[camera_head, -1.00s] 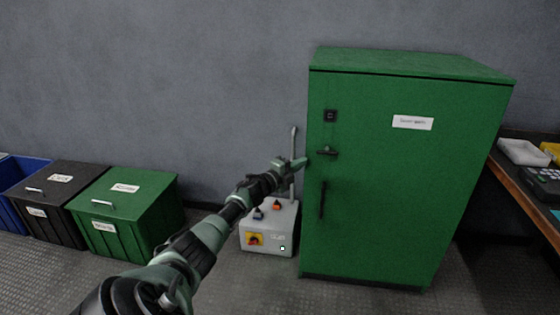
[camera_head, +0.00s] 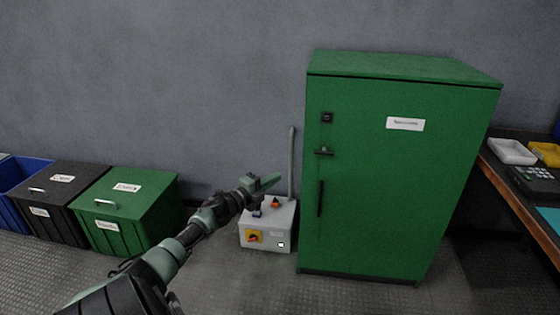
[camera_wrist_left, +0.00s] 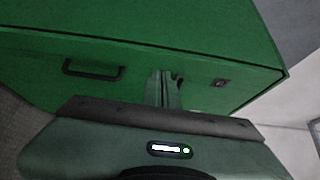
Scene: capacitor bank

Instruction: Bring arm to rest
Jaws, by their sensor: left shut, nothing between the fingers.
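My left arm comes in from the lower left in the head view. Its gripper (camera_head: 266,182) is shut and empty, held above the grey control box (camera_head: 266,238) and to the left of the green cabinet (camera_head: 400,185). It is apart from the cabinet's latch (camera_head: 324,151). In the left wrist view the shut fingers (camera_wrist_left: 163,88) point toward the cabinet front (camera_wrist_left: 220,62), with its black handle (camera_wrist_left: 93,70) to their left. My right gripper is not in view.
A green bin (camera_head: 128,212), a black bin (camera_head: 62,205) and a blue bin (camera_head: 20,178) stand along the wall at left. A workbench (camera_head: 515,195) with trays is at right. The floor in front of the cabinet is clear.

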